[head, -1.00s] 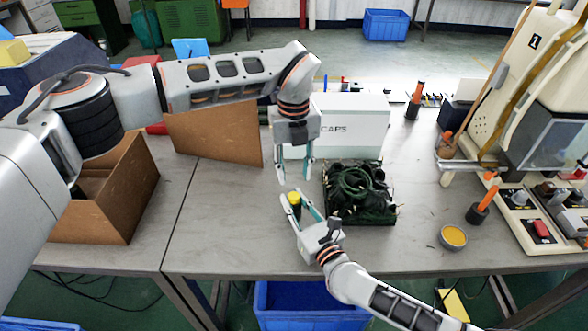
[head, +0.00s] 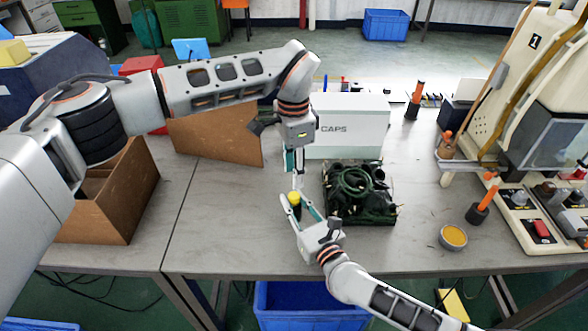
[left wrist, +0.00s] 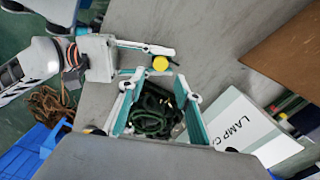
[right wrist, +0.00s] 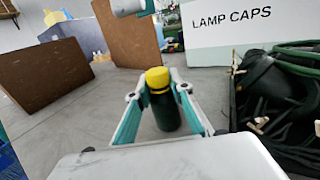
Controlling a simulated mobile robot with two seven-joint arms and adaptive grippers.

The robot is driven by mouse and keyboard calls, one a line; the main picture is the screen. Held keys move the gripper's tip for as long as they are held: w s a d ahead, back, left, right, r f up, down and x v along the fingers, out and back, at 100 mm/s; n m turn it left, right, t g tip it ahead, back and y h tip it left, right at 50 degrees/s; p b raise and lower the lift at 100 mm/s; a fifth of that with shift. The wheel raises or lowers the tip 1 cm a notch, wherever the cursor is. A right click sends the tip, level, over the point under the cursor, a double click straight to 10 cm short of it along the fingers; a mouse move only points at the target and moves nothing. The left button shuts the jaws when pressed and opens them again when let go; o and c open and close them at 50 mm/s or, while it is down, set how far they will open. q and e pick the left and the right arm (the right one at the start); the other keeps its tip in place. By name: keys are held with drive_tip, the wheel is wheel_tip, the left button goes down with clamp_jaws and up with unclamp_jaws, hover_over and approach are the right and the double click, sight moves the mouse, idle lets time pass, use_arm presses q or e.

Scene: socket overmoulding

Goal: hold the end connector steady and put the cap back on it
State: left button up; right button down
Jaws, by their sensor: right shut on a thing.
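The end connector is a dark green cylinder (right wrist: 165,110) with a yellow top (right wrist: 157,78), standing upright. My right gripper (right wrist: 160,92) is shut on its body, one finger on each side. The yellow top also shows in the head view (head: 294,199) and the left wrist view (left wrist: 160,63). I cannot tell whether this top is the cap or part of the connector; no separate cap shows. My left gripper (head: 294,172) points down just above the yellow top, with its fingers (left wrist: 153,92) apart and nothing seen between them.
A black tray (head: 360,219) of dark green cables lies right of the grippers. A white lamp caps box (head: 350,128) stands behind it. Brown boards (head: 215,136) and an open brown box (head: 100,228) are at left. A yellow-filled bowl (head: 453,237) is at right.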

sight(294, 196)
use_arm(q)
drive_tip(key=shift+n, duration=0.4)
drive_tip(key=shift+f, duration=0.15)
drive_tip(key=shift+f, duration=3.95)
clamp_jaws()
drive_tip(key=shift+o, duration=0.3)
unclamp_jaws()
drive_tip(key=shift+r, duration=0.1)
